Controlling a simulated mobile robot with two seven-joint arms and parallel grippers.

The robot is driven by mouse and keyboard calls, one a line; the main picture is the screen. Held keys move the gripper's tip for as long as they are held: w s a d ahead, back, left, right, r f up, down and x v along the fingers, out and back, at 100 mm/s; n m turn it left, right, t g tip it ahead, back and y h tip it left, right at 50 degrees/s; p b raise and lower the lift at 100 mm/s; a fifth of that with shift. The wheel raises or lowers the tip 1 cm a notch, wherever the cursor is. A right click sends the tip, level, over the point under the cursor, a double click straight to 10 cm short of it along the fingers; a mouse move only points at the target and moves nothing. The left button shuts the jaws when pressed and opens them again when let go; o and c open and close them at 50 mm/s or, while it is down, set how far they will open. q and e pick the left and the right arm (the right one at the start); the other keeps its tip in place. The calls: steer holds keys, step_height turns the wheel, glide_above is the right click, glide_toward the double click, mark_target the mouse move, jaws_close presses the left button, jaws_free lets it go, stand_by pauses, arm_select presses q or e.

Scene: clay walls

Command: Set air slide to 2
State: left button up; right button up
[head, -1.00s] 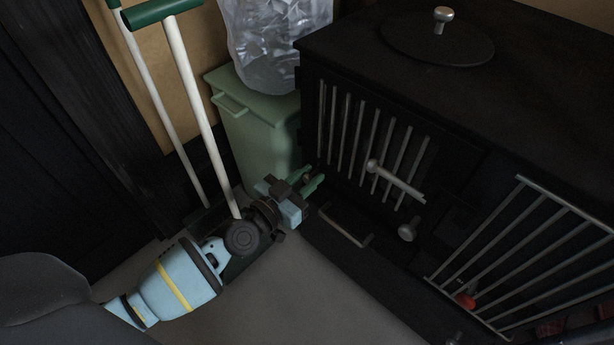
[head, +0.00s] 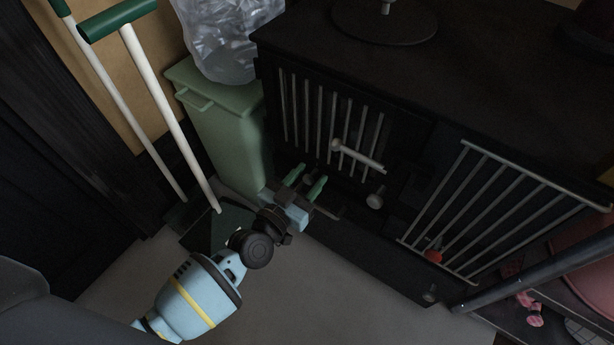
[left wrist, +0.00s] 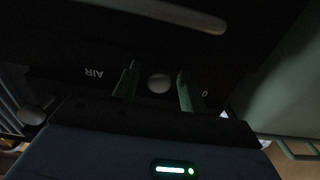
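The black stove (head: 450,85) has a low front panel with the air slide. In the left wrist view, its round grey knob (left wrist: 159,83) sits between the two green fingers of my left gripper (left wrist: 156,88). There is a small gap on each side, so the fingers are open around the knob, not clamped. An upside-down AIR label (left wrist: 94,73) lies left of the fingers, and a 0 mark (left wrist: 205,93) lies just right of them. No 2 mark is visible. In the head view my left gripper (head: 308,180) is at the stove's lower left front. My right gripper is not in view.
A barred door with a pale handle (head: 358,155) is above my left gripper, with a round knob (head: 375,201) to the right. A second barred grate (head: 490,210) is farther right. A green bin (head: 215,120) and a white-shafted tool (head: 165,110) stand left. The floor in front is clear.

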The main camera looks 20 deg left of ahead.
arm_select(q)
steer(key=p+v, duration=0.2)
steer(key=v, duration=0.6)
steer(key=shift+w, duration=0.1)
stand_by(0.4)
